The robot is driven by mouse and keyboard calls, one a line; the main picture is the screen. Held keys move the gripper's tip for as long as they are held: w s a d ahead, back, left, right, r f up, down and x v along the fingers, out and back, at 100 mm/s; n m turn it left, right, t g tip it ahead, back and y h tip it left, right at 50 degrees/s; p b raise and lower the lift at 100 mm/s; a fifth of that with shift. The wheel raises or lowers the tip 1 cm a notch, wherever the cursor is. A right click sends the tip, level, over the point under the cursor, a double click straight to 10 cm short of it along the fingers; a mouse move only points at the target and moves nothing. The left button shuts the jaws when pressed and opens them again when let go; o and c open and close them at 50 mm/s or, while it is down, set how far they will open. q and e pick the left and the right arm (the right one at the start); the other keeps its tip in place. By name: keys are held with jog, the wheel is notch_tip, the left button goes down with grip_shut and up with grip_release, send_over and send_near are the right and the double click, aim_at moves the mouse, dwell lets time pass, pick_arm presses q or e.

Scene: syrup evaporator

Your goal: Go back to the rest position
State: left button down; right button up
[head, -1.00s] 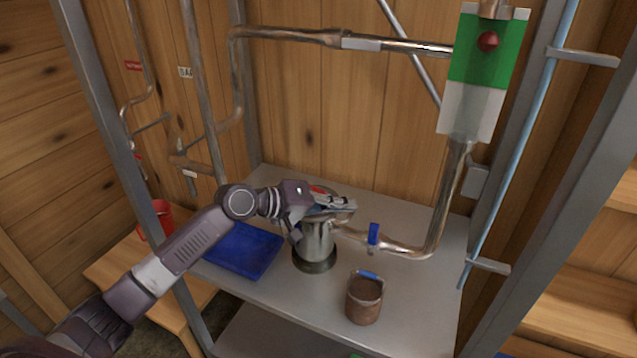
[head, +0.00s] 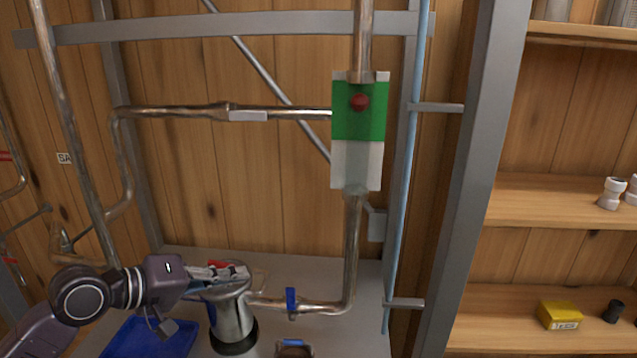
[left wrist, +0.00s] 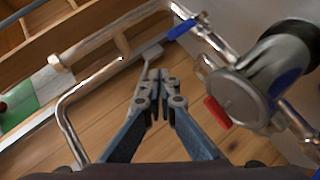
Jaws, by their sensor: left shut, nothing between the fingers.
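My left gripper (head: 238,273) is shut and empty. In the head view it is over the top of the metal evaporator pot (head: 232,318), and I cannot tell whether it touches. In the left wrist view the closed fingertips (left wrist: 160,75) are in front of the wooden wall and pipes, with the metal pot (left wrist: 255,90) to their right. My right gripper is not in view.
A blue tray (head: 150,338) lies left of the pot. A pipe with a blue valve handle (head: 291,300) runs right from the pot to the green and white panel (head: 358,130). Grey frame posts (head: 470,170) stand at right, beside wooden shelves (head: 550,200).

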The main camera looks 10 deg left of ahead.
pick_arm(q)
jog(key=s+d+f+m+g+y, duration=0.25)
jog(key=s+f, duration=0.35)
jog(key=f, duration=0.4)
jog(key=s+d+f+m+g+y, duration=0.1)
jog(key=s+d+f+m, duration=0.15)
jog(key=s+f, duration=0.55)
jog(key=s+a+f+m+g+y, duration=0.1)
jog(key=s+a+f+g+y, duration=0.1)
jog(key=s+f, duration=0.5)
jog(key=s+a+f+m+g+y, duration=0.1)
jog(key=s+a+f+y, duration=0.2)
jog(key=s, duration=0.6)
notch_tip(320, 180, down, 31)
jog(key=s+d+g+b, duration=0.1)
jog(key=s+g+b, duration=0.1)
jog(key=s+b, duration=0.1)
jog(key=s+a+f+b, duration=0.2)
jog(key=s+f, duration=1.4)
jog(key=shift+a+f+g, duration=0.35)
jog(key=shift+f, duration=0.05)
